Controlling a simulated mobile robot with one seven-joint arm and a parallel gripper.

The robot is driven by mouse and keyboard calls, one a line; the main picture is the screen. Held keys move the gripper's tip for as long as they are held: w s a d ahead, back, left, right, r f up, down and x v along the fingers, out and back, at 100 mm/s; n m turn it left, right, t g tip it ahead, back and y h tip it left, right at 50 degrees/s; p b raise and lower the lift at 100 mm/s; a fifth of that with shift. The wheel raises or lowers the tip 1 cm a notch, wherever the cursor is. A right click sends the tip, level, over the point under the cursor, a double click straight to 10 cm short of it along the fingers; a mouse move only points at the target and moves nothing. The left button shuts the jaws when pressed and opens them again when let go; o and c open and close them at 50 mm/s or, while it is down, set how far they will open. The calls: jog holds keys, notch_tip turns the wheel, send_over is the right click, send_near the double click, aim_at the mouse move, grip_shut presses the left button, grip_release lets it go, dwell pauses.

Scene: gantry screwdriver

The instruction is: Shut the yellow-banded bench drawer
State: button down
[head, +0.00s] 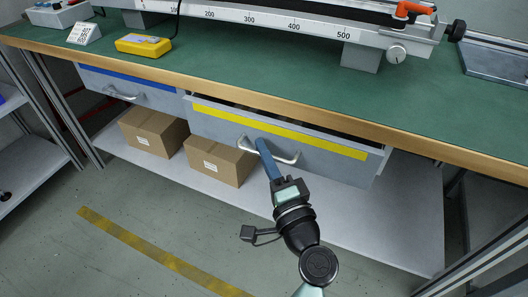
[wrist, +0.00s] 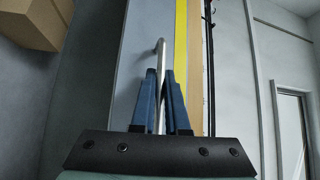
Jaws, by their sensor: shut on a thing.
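The yellow-banded drawer (head: 312,140) hangs under the bench top, right of the middle in the head view. It stands partly open, its front out past the bench edge, with a dark gap above it. Its grey front also shows in the wrist view (wrist: 133,60), with the yellow band (wrist: 181,40) upright there. A metal bow handle (head: 286,160) is fixed to its front. My gripper (head: 264,150) has its blue fingers shut on this handle, which runs between them in the wrist view (wrist: 161,55). The inside of the drawer is mostly hidden.
A blue-banded drawer (head: 130,90) sits to the left, its front nearly under the bench edge. Two cardboard boxes (head: 153,131) (head: 214,160) stand on the lower shelf (head: 330,220). The green bench top (head: 230,65) carries a scaled rail (head: 290,24) and a yellow device (head: 143,45).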

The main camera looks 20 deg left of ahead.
aim_at(274, 145)
jog(key=shift+w, duration=0.1)
jog(key=w+b, duration=0.1)
jog(key=w, duration=0.2)
jog(key=shift+w+d+f+b, duration=0.1)
jog(key=shift+w+b, duration=0.25)
jog(key=shift+b, duration=0.05)
jog(key=shift+w, duration=0.15)
jog(key=c, duration=0.9)
grip_release()
jog(key=p+v, duration=0.3)
jog(key=v, duration=1)
